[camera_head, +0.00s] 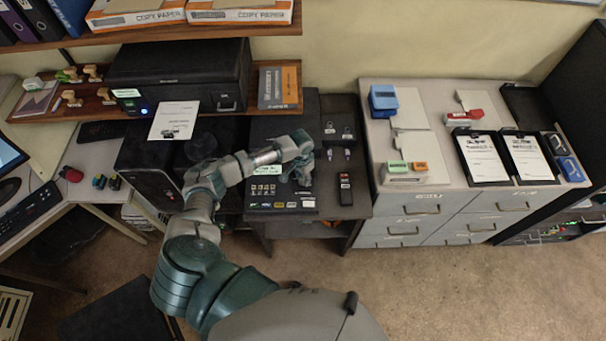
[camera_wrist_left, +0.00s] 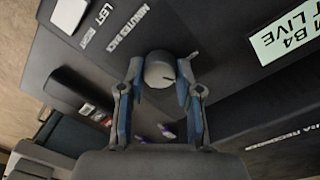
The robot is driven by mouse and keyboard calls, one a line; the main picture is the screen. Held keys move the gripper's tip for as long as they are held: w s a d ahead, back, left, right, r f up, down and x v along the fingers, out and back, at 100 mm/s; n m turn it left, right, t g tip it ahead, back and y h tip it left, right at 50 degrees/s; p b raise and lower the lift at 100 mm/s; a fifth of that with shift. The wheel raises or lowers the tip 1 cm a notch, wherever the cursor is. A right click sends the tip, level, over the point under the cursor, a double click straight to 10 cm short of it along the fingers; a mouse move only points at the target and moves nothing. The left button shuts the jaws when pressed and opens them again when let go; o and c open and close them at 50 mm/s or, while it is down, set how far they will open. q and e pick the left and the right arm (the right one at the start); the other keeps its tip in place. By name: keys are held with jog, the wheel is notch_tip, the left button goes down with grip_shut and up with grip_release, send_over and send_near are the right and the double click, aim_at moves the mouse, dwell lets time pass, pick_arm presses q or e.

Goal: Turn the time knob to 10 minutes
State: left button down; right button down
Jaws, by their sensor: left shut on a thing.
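The time knob (camera_wrist_left: 160,68) is a small round grey knob on the dark console panel (camera_wrist_left: 105,60), beside the printed words MINUTES BACK. My left gripper (camera_wrist_left: 160,84) is shut on it, one finger on each side. A small dark mark shows on the knob's face; I cannot read its minute setting. In the head view my left gripper (camera_head: 303,168) is over the right part of the black console (camera_head: 258,204) and hides the knob.
A grey cabinet (camera_head: 440,150) with clipboards is further right.

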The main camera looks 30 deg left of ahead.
pick_arm(q)
jog(key=m+p, duration=0.1)
jog(key=m, duration=0.2)
jog(key=shift+m, duration=0.3)
jog(key=shift+m+p, duration=0.45)
jog(key=shift+m, duration=0.85)
jog(key=c, duration=0.8)
grip_release()
jog(key=shift+a+r, duration=0.1)
jog(key=r, duration=1.1)
jog(key=shift+w+a+r, duration=0.25)
jog(key=shift+w+r, duration=0.05)
jog(key=shift+w, duration=0.05)
